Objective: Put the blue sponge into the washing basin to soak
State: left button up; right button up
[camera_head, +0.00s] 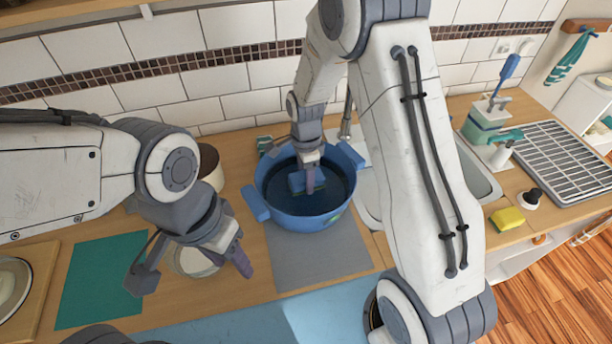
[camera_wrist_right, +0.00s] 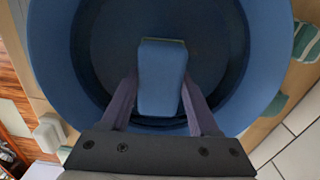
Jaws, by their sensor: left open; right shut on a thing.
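The washing basin (camera_head: 263,196) is a round blue tub with handles, standing on a grey mat on the counter. My right gripper (camera_head: 311,188) reaches down into the basin. It is shut on the blue sponge (camera_head: 297,183), held between its two purple fingers. In the right wrist view the sponge (camera_wrist_right: 161,78) shows between the fingers over the dark inside of the basin (camera_wrist_right: 240,95). I cannot tell whether the sponge touches the bottom or any water. My left gripper (camera_head: 200,268) is open and empty, left of the basin over the counter.
A yellow sponge (camera_head: 507,218) lies at the right by the sink (camera_head: 478,170). A pale bowl (camera_head: 193,262) sits under my left gripper. A green mat (camera_head: 98,282) lies at the left.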

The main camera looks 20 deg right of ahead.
jog(key=shift+f+b, duration=1.55)
jog(key=shift+f, duration=0.75)
dwell(0.7)
jog(key=o, duration=1.4)
jog(key=shift+o, duration=0.2)
jog(key=shift+r, duration=0.1)
notch_tip(320, 180, up, 10)
jog(key=shift+r+b, duration=0.2)
jog(key=shift+b, duration=0.5)
jog(key=s+a+r+n, duration=0.5)
jog(key=s+a+n, duration=0.3)
jog(key=s+n, duration=0.4)
jog(key=s+n+y, duration=0.1)
jog(key=s+n, duration=1.1)
jog(key=s, duration=0.1)
jog(key=shift+s+a+r, duration=0.35)
jog(key=shift+a+r, duration=0.05)
